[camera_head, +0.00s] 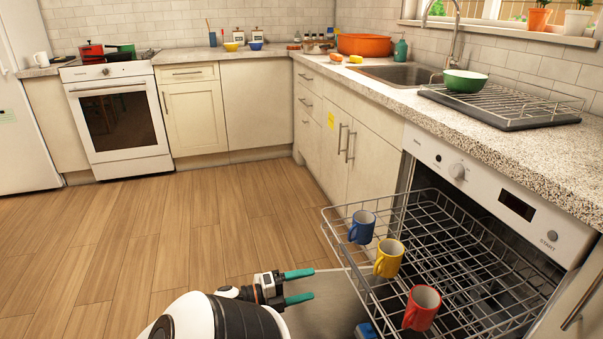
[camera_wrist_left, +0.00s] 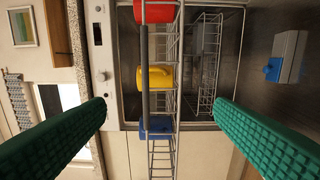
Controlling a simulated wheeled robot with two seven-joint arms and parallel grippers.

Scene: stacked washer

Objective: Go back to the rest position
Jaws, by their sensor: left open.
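My left gripper (camera_head: 300,286) is open and empty, with its two teal fingers apart, low in the middle of the head view. It is left of the pulled-out dishwasher rack (camera_head: 445,245) and clear of it. The left wrist view shows both green fingers (camera_wrist_left: 165,135) wide apart, with the rack's front between them in the distance. A blue mug (camera_head: 362,227), a yellow mug (camera_head: 389,258) and a red mug (camera_head: 422,308) sit along the rack's near side. My right gripper is not in view.
The open dishwasher (camera_head: 495,200) stands under the right counter (camera_head: 510,135). Its lowered door (camera_head: 330,300) lies below the rack. A blue object (camera_head: 366,329) shows at the lower edge. A drying rack with a green bowl (camera_head: 465,80) is on the counter. The wooden floor (camera_head: 200,235) on the left is clear.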

